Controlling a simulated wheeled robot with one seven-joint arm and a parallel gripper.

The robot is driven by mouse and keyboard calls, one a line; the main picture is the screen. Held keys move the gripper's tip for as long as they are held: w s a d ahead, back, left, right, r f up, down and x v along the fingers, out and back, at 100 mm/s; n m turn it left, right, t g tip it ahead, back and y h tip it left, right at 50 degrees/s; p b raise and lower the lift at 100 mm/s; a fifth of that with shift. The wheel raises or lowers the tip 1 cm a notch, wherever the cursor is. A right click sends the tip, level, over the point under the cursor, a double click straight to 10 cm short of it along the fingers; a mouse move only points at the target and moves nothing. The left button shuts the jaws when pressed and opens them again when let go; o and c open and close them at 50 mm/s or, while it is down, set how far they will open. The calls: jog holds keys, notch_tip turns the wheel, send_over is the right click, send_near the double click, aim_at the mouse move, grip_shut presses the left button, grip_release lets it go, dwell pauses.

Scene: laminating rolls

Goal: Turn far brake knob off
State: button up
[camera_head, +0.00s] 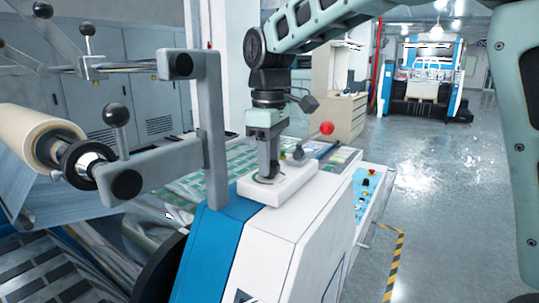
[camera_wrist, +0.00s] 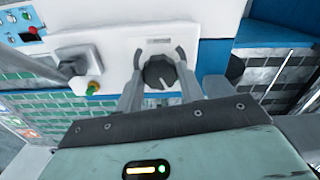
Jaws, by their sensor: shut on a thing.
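The pointer line runs toward the lower right in the wrist view. My gripper (camera_wrist: 160,68) has one finger on each side of the knob and is shut on it. In the head view my gripper (camera_head: 268,177) points straight down at the white box (camera_head: 290,186) on top of the machine, and its fingers hide the knob.
A red-ball lever (camera_head: 327,128) stands right behind my gripper. A grey upright bracket (camera_head: 212,130) rises close on the left, by a film roll (camera_head: 30,136).

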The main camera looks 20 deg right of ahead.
jog(key=n+p, duration=0.1)
jog(key=n, duration=0.2)
jog(key=shift+r+n, duration=0.1)
jog(key=shift+n, duration=0.3)
jog(key=n+p, duration=0.1)
jog(key=n, duration=0.2)
jog(key=shift+n, duration=0.3)
jog(key=n+p, duration=0.2)
jog(key=n, duration=0.4)
jog(key=n+p, duration=0.2)
jog(key=n, duration=0.2)
jog(key=shift+r+n, duration=0.1)
jog(key=shift+n, duration=0.3)
jog(key=shift+n+p, duration=1.15)
jog(key=shift+n, duration=0.65)
jog(key=o, duration=1)
jog(key=shift+f, duration=0.2)
